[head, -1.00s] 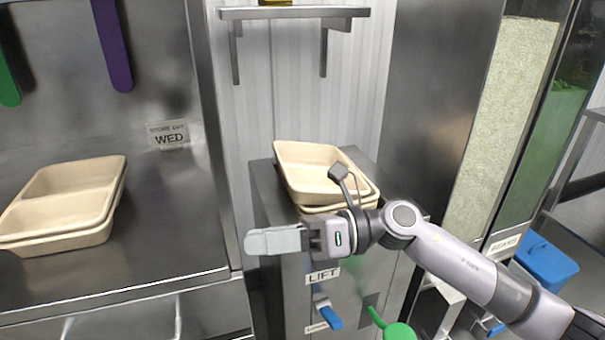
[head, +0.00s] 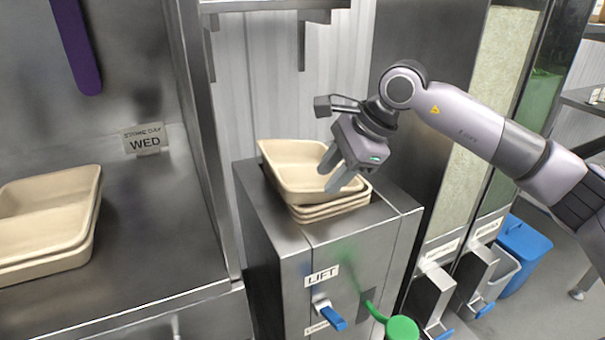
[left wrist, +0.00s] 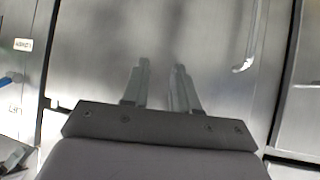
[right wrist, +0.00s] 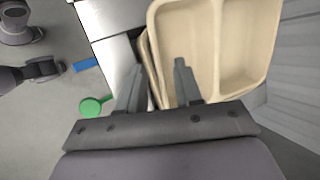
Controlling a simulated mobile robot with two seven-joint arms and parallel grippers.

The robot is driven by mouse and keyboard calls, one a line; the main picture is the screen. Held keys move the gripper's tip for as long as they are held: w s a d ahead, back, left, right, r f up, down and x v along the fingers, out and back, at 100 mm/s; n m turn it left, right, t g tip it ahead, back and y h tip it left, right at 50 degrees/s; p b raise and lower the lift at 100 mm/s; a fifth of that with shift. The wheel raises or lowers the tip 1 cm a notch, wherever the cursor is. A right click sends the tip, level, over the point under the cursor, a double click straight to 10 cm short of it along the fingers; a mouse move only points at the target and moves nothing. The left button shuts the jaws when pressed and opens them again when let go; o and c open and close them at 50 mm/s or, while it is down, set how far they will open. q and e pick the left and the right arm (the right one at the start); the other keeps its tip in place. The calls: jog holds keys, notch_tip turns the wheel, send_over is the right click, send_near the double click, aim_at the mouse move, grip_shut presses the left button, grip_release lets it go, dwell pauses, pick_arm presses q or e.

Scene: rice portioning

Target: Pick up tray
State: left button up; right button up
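A stack of beige trays stands on top of the steel lift cabinet in the head view; the top tray (head: 289,172) sits a little askew on the others. In the right wrist view the top tray (right wrist: 215,30) shows a divider between two compartments. My right gripper (head: 333,178) is open and points down at the near right side of the top tray. In the right wrist view its fingers (right wrist: 157,80) are apart, near the stack's edge; whether they touch it I cannot tell. My left gripper (left wrist: 161,68) is open and empty in front of steel panels.
Another beige tray stack (head: 45,225) stands on the steel counter (head: 150,240) at left. The lift cabinet (head: 350,255) has a blue lever (head: 331,318) and a green round knob (head: 402,329) on its front. A blue bin (head: 523,255) is at right.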

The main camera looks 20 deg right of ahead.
jog(key=shift+s+x, duration=0.1)
jog(key=shift+x, duration=1.05)
jog(key=shift+s+x, duration=0.15)
jog(key=shift+x, duration=0.95)
jog(key=shift+d+f, duration=0.2)
jog(key=shift+f, duration=0.05)
grip_shut()
